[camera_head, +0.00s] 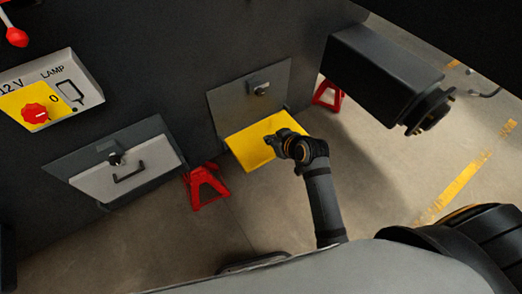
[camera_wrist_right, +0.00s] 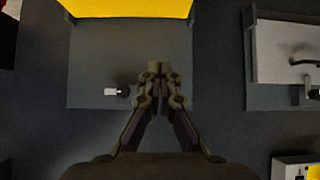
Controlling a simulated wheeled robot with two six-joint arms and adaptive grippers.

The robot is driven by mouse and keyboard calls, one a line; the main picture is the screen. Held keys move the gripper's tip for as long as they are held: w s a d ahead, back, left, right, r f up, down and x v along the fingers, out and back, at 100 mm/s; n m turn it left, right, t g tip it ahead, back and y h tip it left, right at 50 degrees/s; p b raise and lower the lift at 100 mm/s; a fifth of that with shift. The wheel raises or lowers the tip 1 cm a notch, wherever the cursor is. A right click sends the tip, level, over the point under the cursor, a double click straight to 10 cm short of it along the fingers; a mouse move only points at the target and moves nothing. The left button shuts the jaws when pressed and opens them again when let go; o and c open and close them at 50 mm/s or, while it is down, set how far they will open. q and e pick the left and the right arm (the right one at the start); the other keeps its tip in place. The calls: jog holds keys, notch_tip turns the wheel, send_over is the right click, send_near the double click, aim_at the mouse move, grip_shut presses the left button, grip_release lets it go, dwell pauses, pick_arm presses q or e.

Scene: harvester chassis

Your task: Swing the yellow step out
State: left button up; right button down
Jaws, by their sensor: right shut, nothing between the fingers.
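The yellow step (camera_head: 250,148) juts out from the lower edge of a grey panel (camera_head: 227,103) on the dark chassis side. In the right wrist view the step (camera_wrist_right: 130,8) shows only as a yellow strip at the top edge. My right gripper (camera_head: 280,146) is in front of the step in the head view and hides part of its right side. In the right wrist view its fingertips (camera_wrist_right: 158,72) are together with nothing between them, over the grey panel. Whether they touch the step cannot be told. My left gripper is not in view.
A small latch (camera_head: 260,88) sits on the grey panel. A drawer front with a handle (camera_head: 128,174) and a lamp switch plate (camera_head: 68,88) are to the left. Red stands (camera_head: 205,187) are on the floor. A dark box (camera_head: 380,72) juts out at upper right.

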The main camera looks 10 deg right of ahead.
jog(key=w+a+f+b, duration=0.1)
jog(key=w+f, duration=0.4)
jog(key=f, duration=0.5)
jog(key=shift+w+a, duration=0.2)
jog(key=shift+a, duration=0.25)
jog(key=shift+f, duration=0.1)
